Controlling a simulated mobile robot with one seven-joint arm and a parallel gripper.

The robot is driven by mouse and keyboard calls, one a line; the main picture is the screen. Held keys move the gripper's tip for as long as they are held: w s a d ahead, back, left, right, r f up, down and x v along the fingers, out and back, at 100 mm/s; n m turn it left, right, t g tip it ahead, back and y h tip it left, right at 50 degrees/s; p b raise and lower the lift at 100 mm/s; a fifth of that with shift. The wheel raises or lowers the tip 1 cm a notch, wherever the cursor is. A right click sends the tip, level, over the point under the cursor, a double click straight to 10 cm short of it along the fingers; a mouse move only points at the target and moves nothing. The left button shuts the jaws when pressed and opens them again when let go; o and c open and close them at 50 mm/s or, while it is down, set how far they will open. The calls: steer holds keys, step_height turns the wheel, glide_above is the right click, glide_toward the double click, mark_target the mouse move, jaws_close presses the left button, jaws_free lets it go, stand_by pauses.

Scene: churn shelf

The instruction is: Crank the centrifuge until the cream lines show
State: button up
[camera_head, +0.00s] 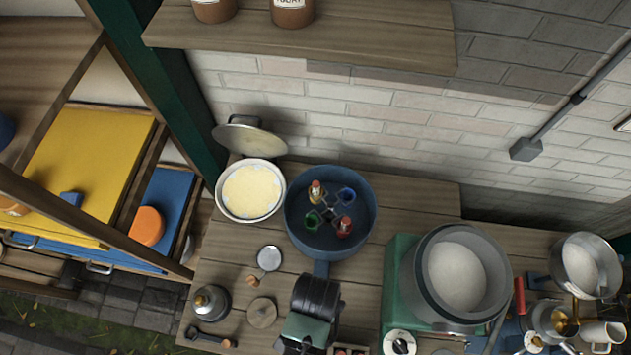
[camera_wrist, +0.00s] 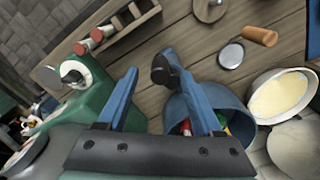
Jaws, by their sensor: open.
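The centrifuge (camera_head: 296,232) is a round blue tub, open at the top. A small rotor inside holds several tubes with red, blue and green parts. In the wrist view the tub (camera_wrist: 236,112) is right of my fingers, with red and green bits showing inside. My gripper (camera_wrist: 147,66) is open, its two blue fingers apart over the bench. A dark rounded piece shows by the right fingertip; I cannot tell whether it belongs to the finger or a crank. In the head view my dark wrist hides the area just in front of the tub. No cream lines can be made out.
A white pan of yellow curd (camera_head: 251,191) stands left of the tub. A green machine with a large metal bowl (camera_head: 457,276) is at the right. A small round mirror-like disc (camera_head: 269,258) and a kettle-shaped weight (camera_head: 211,303) lie at front left. A shelf (camera_head: 350,38) overhangs behind.

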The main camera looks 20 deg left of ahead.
steer(key=shift+f, duration=1.5)
steer(key=shift+f, duration=0.3)
jaws_close()
